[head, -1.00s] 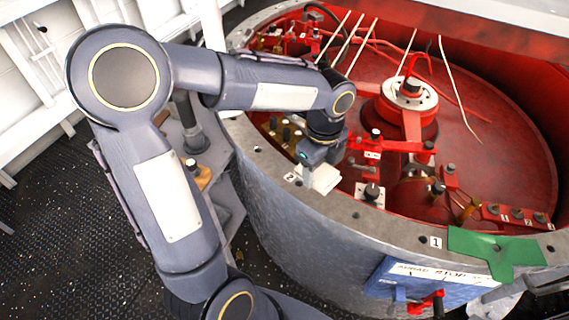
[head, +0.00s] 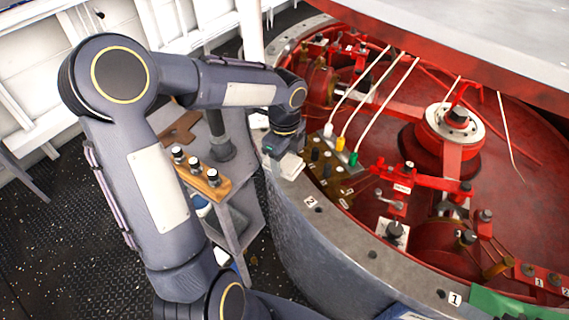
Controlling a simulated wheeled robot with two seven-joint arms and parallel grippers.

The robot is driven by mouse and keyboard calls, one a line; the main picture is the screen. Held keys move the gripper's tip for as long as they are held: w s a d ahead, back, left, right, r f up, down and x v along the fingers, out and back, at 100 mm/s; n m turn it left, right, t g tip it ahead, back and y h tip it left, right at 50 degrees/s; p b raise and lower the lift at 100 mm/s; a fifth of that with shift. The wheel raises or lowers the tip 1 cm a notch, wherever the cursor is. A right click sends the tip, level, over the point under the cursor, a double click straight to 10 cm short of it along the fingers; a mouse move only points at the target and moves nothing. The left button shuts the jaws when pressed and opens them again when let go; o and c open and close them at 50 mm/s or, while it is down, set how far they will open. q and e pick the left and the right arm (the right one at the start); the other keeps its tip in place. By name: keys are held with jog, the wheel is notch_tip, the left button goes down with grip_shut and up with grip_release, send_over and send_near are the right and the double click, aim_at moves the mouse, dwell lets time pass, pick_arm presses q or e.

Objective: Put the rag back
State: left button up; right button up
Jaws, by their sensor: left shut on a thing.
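My left gripper (head: 287,152) is shut on a small pale piece, which looks like the folded white rag (head: 290,165). It is above the left part of the grey rim of the round red housing, beyond the label "2". The rag's upper part is hidden by the gripper, and I cannot tell whether it touches the rim. A green cloth-like piece (head: 505,303) lies over the rim at the lower right, partly cut off by the frame. My right gripper is not in view.
The grey rim (head: 345,235) surrounds red machinery with white, yellow and green plugs (head: 340,144) on wires near the gripper. Left of the housing stands a shelf with a wooden block (head: 205,180) holding several dark knobs. A pale lid (head: 480,35) overhangs the back.

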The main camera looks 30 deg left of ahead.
aim_at(285, 160)
pick_arm(q)
jog(key=w+f, duration=0.1)
jog(key=w+a+f, duration=0.1)
jog(key=f, duration=0.1)
jog(key=shift+w+a+f, duration=0.1)
jog(key=shift+w, duration=0.1)
jog(key=shift+w+a+f, duration=0.1)
jog(key=shift+w+f, duration=0.05)
jog(key=shift+f, duration=1.55)
jog(key=shift+f, duration=0.1)
jog(key=o, duration=1)
jog(key=shift+c, duration=0.2)
